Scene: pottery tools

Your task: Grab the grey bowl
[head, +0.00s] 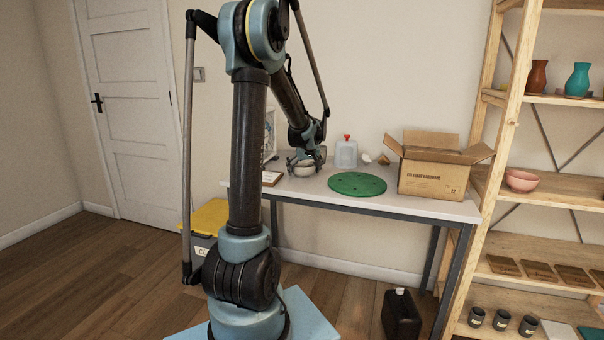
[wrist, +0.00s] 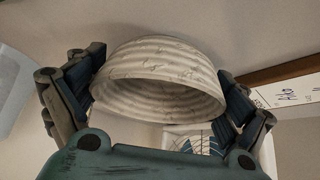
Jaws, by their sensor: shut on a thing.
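The grey bowl (head: 304,171) is pale and small in the head view, at the left part of the white table. In the wrist view the bowl (wrist: 160,72) is large, with ribbed walls and thin dark marks. My gripper (head: 307,160) is at the bowl, and in the wrist view its fingers (wrist: 160,92) press on the bowl's left and right sides. The gripper is shut on the bowl. I cannot tell whether the bowl still touches the table.
On the table (head: 410,203) are a green disc (head: 357,184), a white jug with a red cap (head: 346,154), an open cardboard box (head: 432,178) and a clipboard (head: 270,178). A wooden shelf (head: 505,115) stands at the right. A black canister (head: 401,315) stands on the floor.

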